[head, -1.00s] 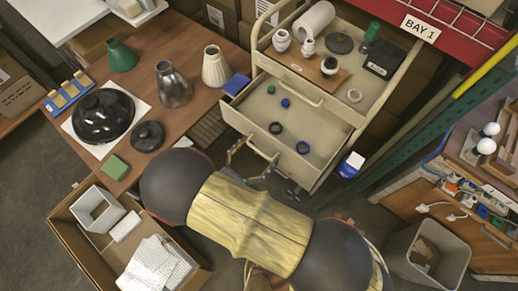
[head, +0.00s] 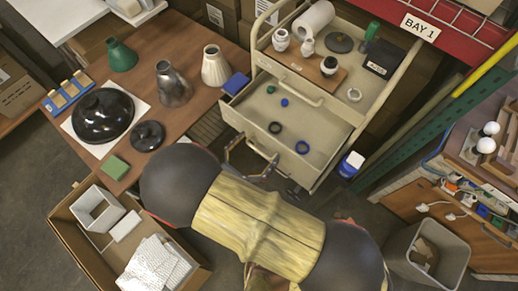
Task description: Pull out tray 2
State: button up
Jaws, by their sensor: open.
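A beige cart (head: 338,118) stands at upper centre. One of its trays (head: 250,109) is drawn out toward me and shows its inside; I cannot read a number on it. Whether a finger touches the handle I cannot tell. My arm hides the floor below and part of the gripper.
The cart's top holds a paper roll (head: 313,19), jars and a black box (head: 384,60). A carton (head: 73,234) is at lower left, a grey bin (head: 440,250) at lower right. A blue-and-white container (head: 350,165) stands right of the tray.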

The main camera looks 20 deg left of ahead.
notch_tip(320, 180, up, 7)
jog(key=shift+r, duration=0.15)
dwell(0.6)
